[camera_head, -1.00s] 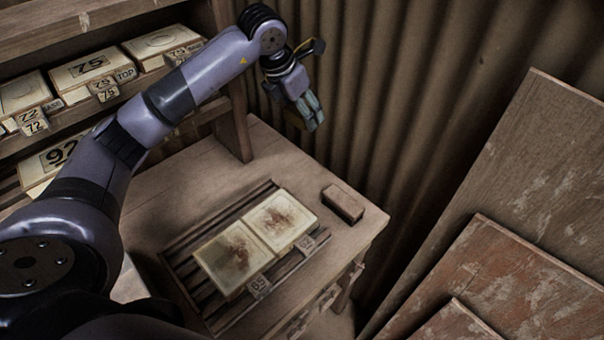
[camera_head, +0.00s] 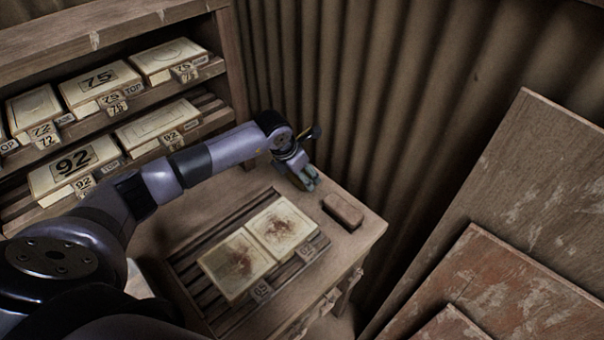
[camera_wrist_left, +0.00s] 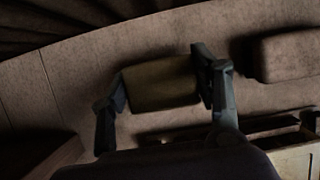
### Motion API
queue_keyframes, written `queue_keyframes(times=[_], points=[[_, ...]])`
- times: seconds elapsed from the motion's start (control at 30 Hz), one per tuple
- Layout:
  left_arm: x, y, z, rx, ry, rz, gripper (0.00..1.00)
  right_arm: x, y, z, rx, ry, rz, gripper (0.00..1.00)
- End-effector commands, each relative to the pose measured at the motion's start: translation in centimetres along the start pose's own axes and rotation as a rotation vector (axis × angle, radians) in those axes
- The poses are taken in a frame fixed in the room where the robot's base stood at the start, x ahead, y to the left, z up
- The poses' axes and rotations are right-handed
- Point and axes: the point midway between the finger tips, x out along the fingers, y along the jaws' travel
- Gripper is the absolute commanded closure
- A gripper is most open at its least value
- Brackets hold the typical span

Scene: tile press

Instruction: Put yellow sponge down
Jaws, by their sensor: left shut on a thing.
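The yellow sponge (camera_wrist_left: 160,83) looks dull olive in the left wrist view and sits between the two fingers of my left gripper (camera_wrist_left: 163,88), which is shut on it. In the head view my left gripper (camera_head: 308,180) points down at the back of the wooden table, left of and behind a brown block. The sponge is mostly hidden there by the gripper. It is low over the table top; I cannot tell whether it touches the wood. My right gripper is not in view.
The brown block (camera_head: 343,210) lies near the table's right edge, and also shows in the left wrist view (camera_wrist_left: 290,55). Two stained tiles (camera_head: 258,247) lie on a slatted rack (camera_head: 190,262). Numbered moulds fill the shelf (camera_head: 232,75) at left. A corrugated wall (camera_head: 370,100) stands behind.

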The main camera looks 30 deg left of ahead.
Motion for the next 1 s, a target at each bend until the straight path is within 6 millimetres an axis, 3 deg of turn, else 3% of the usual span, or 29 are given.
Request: queue_keyframes(times=[0.1,0.8,0.83,1.0], points=[[0.9,0.1,-0.4,0.0,-0.001,0.001,0.73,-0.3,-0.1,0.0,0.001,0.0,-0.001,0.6],[2.2,0.0,-1.0,0.0,0.003,0.001,0.73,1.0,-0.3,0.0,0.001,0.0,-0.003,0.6],[2.2,0.0,-1.1,0.0,0.004,0.001,0.42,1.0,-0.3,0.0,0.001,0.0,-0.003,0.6],[2.3,0.0,-1.2,0.001,0.008,0.001,0.31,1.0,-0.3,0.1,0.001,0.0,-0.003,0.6]])
